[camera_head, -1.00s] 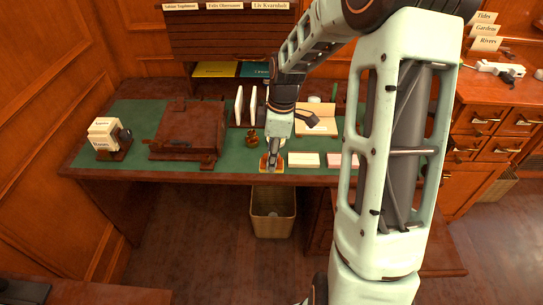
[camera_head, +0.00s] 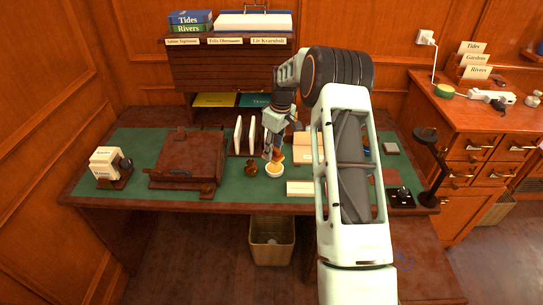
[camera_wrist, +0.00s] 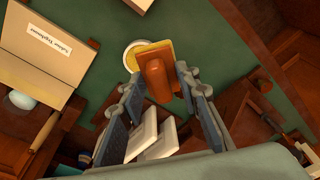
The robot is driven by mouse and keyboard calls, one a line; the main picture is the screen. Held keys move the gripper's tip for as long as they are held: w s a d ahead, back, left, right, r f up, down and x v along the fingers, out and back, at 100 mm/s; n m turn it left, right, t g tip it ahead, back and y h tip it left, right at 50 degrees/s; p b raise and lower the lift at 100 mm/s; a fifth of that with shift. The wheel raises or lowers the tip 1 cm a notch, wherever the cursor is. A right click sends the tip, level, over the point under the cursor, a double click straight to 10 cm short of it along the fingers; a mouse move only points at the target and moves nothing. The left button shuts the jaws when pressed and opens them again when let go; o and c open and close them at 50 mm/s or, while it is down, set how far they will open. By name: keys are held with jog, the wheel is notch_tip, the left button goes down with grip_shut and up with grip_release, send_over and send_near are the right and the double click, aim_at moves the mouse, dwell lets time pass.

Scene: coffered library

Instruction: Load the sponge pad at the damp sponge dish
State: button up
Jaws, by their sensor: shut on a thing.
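My gripper (camera_head: 274,152) is shut on the sponge pad (camera_head: 279,157), an orange-brown handle above a yellow base. In the wrist view the pad (camera_wrist: 155,68) sits between the fingertips of my gripper (camera_wrist: 160,80). The damp sponge dish (camera_head: 282,172) is a small round white dish with a yellow inside. The pad is close above or just behind it in the head view. In the wrist view the pad covers part of the dish (camera_wrist: 129,60). I cannot tell whether they touch.
A small brown object (camera_head: 252,168) stands just left of the dish. White upright panels (camera_head: 239,134) are behind it, and a white card (camera_head: 300,188) lies to its front right. A brown case (camera_head: 188,160) is further left. My arm hides part of the desk's right side.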

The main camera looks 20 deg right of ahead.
jog(key=shift+m, duration=0.9)
jog(key=shift+w+d+f+b, duration=0.35)
jog(key=shift+w+f, duration=0.25)
jog(key=shift+f, duration=0.65)
jog(key=shift+w+d+f+b, duration=0.2)
jog(key=shift+w+f+b, duration=0.3)
jog(key=shift+f, duration=0.75)
jog(key=shift+w+d+f+b, duration=0.25)
jog(key=shift+w+f, duration=0.45)
jog(key=shift+f, duration=0.55)
jog(key=shift+f+b, duration=0.55)
jog(key=shift+f, duration=0.05)
jog(key=shift+r, duration=0.1)
notch_tip(320, 180, up, 7)
jog(key=p, duration=0.3)
